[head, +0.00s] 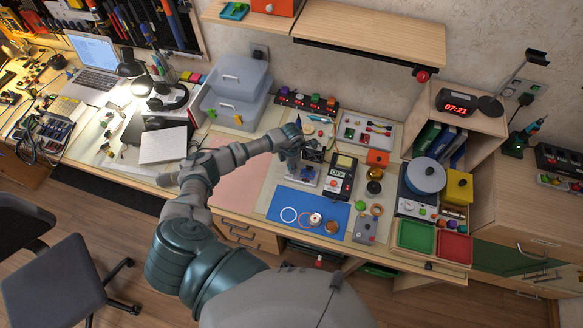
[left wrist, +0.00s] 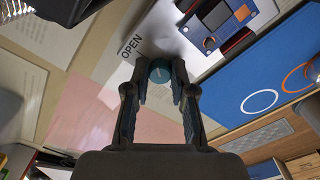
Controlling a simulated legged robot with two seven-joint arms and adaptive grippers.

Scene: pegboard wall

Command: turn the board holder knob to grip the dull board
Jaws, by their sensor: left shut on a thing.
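My left gripper (head: 295,153) reaches down over the workbench beside the board holder area; in the left wrist view its two fingers (left wrist: 160,82) are closed on the sides of a round teal knob (left wrist: 160,72). A pale plate with the printed word OPEN (left wrist: 131,46) lies next to the knob. A small blue and white piece (head: 306,175) stands just below the gripper in the head view; a blue, dark and orange piece (left wrist: 218,22) shows in the wrist view. I cannot tell which part is the dull board. My right gripper is in neither view.
A blue mat (head: 330,222) with rings and a dark meter (head: 341,178) lie close to the gripper. A pink mat (head: 236,185) is on the left. Green (head: 416,237) and red (head: 454,246) trays stand at the right. A shelf (head: 370,32) hangs above.

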